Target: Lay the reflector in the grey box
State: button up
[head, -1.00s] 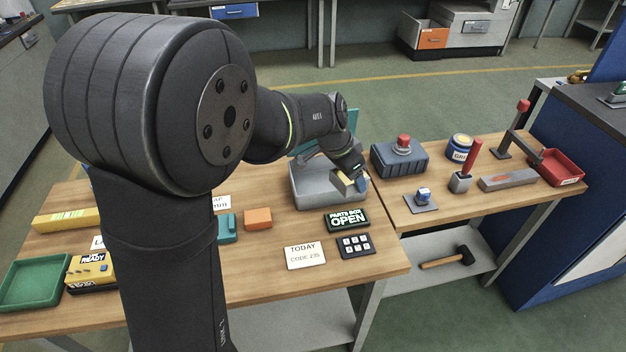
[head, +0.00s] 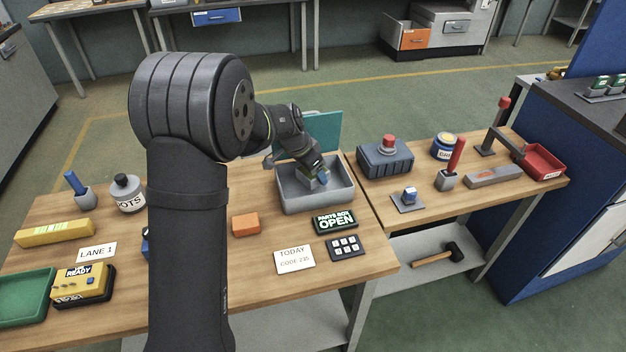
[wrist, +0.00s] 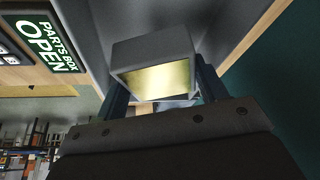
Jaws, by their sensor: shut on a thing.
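The grey box (head: 322,207) stands open at the back of the wooden table, its teal lid (head: 324,132) raised behind it. My gripper (head: 316,179) points down into the box opening. In the wrist view, my gripper (wrist: 160,84) is shut on the reflector (wrist: 155,78), a grey block with a shiny gold face, with a finger on each side. In the head view the reflector (head: 308,174) is small and partly hidden by the fingers. I cannot tell whether it touches the box floor.
A lit sign (head: 335,221) reading "PARTS BOX OPEN" and a keypad (head: 348,247) lie in front of the box. An orange block (head: 245,224) is to the left. A dark blue-grey case with a red knob (head: 386,158) stands to the right.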

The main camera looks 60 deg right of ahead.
jog(key=shift+f, duration=1.9)
jog(key=o, duration=1.1)
jog(key=shift+f, duration=0.15)
jog(key=v, duration=1.2)
